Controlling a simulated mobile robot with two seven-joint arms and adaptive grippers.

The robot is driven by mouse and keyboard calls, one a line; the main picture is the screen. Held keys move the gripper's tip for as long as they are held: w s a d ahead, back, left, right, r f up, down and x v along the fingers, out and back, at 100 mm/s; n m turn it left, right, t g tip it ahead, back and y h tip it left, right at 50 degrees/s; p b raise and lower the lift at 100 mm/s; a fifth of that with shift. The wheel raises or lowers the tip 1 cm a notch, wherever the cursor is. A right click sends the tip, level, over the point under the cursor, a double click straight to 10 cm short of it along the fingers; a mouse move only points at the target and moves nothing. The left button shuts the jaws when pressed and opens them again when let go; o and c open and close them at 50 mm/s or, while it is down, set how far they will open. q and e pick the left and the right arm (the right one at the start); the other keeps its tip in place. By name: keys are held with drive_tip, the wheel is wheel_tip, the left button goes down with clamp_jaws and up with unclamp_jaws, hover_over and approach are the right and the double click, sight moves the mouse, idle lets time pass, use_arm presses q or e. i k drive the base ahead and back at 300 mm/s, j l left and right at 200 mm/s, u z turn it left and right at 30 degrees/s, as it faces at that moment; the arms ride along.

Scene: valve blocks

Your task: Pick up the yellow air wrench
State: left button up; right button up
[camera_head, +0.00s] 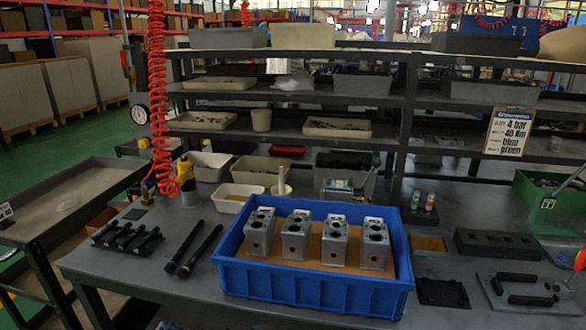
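The yellow air wrench (185,169) stands upright at the back left of the grey workbench. Its upper part is yellow with dark parts, and a pale cream part (189,194) is below. A red coiled hose (158,100) hangs from above beside it on the left, its lower coils close to the wrench. I cannot tell where the hose joins it. No gripper can be made out in this view, so nothing is seen touching the wrench.
A blue crate (312,290) with several metal valve blocks fills the bench's front middle. Black rods (200,249) and black fittings (125,238) lie left of it. Pale bins (207,166) stand right of the wrench, below shelves. A dark slanted piece (573,179) at the right edge is unclear.

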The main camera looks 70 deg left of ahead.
sight(186, 179)
drive_tip(key=u, duration=2.95)
drive_tip(key=i+j, duration=0.1)
drive_tip(key=j, duration=0.35)
drive_tip(key=i+j, duration=0.1)
drive_tip(key=j, duration=0.3)
drive_tip(key=i+j, duration=0.1)
drive_tip(key=j, duration=0.35)
drive_tip(key=i+j, duration=0.1)
drive_tip(key=j, duration=0.3)
drive_tip(key=i+j, duration=0.1)
drive_tip(key=j, duration=0.35)
drive_tip(key=i+j, duration=0.1)
drive_tip(key=j, duration=0.35)
